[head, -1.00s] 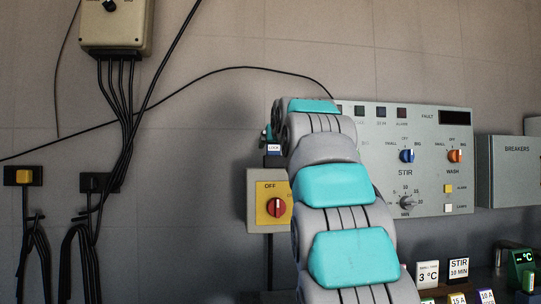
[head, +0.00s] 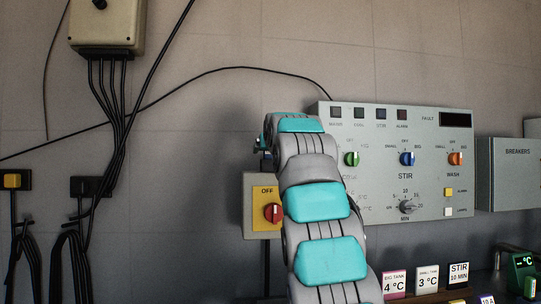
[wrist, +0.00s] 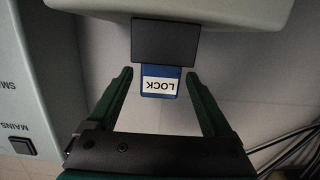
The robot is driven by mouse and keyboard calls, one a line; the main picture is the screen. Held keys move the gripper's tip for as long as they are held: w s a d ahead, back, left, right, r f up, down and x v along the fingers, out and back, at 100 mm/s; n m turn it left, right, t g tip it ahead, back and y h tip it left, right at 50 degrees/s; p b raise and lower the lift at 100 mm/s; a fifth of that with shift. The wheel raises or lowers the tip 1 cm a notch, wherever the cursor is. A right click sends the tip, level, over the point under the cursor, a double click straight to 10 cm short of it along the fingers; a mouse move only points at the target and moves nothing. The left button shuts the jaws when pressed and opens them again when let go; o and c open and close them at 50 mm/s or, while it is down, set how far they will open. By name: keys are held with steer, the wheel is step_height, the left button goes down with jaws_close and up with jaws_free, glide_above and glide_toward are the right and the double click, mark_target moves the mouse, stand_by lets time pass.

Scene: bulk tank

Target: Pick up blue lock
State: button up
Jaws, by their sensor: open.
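The blue lock (wrist: 160,83) shows in the wrist view with a white label reading LOCK, upside down in that picture. It sits against a dark block (wrist: 165,41) that hides part of it. My gripper (wrist: 160,82) is open, with one dark green finger on each side of the lock. A gap shows between each finger and the lock. In the head view my arm covers most of the gripper, and I cannot make out the lock there.
A yellow-faced switch box with a red OFF knob (head: 273,213) is just below my gripper. A control panel (head: 425,180) stands to the right, with a breaker box (head: 510,175) beyond. Several labelled blocks, one reading STIR (head: 458,274), stand on a shelf at lower right.

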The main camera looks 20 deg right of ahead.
steer(key=shift+p+x, duration=0.5)
steer(key=shift+x, duration=0.85)
jaws_close()
